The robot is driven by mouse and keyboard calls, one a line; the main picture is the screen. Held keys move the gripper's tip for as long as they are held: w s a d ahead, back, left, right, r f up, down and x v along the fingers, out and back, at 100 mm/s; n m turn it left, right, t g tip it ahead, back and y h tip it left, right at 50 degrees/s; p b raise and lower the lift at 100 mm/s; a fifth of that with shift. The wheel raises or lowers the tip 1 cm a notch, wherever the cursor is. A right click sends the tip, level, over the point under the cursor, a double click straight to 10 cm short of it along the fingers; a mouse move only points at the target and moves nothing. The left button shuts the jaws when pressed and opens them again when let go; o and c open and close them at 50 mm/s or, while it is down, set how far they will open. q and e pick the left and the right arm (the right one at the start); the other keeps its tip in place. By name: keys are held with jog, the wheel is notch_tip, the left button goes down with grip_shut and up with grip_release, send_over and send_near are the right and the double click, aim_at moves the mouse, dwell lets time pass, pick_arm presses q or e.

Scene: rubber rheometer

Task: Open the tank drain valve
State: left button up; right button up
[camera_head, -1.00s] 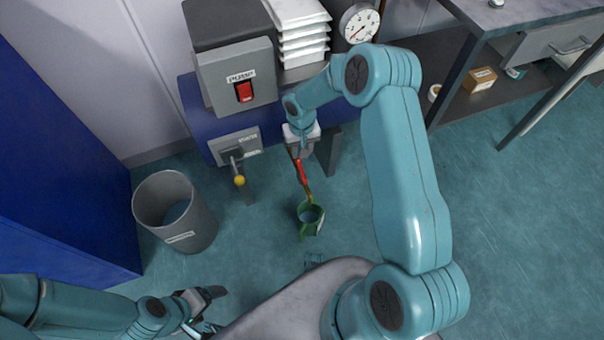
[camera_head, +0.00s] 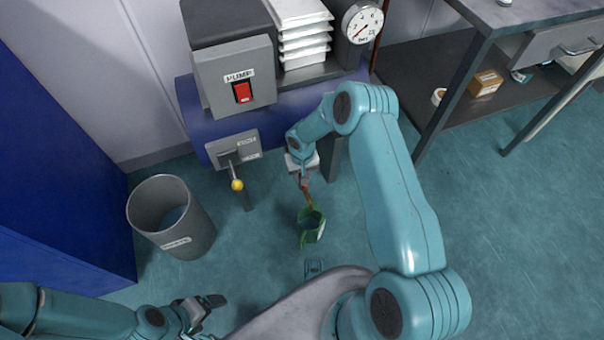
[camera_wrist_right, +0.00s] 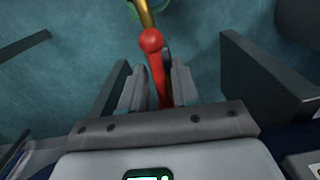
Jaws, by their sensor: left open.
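The drain valve's red handle (camera_wrist_right: 158,75) shows in the right wrist view, with a brass part (camera_wrist_right: 146,14) beyond its rounded end. My right gripper (camera_wrist_right: 160,88) has its two pads close on either side of this red handle, and appears shut on it. In the head view my right gripper (camera_head: 304,176) is below the blue tank (camera_head: 290,103) and hides most of the handle. The brass part (camera_head: 309,197) shows just above a green jug (camera_head: 311,228) on the floor. My left gripper (camera_head: 207,312) is open and empty at the lower left, far from the valve.
A grey box with a red PUMP switch (camera_head: 242,92) sits on the tank. A lever with a yellow knob (camera_head: 237,185) sticks out below it. A grey bin (camera_head: 172,217) stands at left, a workbench (camera_head: 520,12) at upper right. The floor at right is clear.

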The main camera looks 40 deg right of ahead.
grip_shut()
jog(key=shift+f+n+b, duration=0.15)
jog(key=shift+n+b, duration=0.25)
jog(key=shift+o, duration=1.5)
grip_release()
notch_tip(320, 180, up, 17)
jog(key=p, duration=0.4)
jog(key=shift+f, duration=0.15)
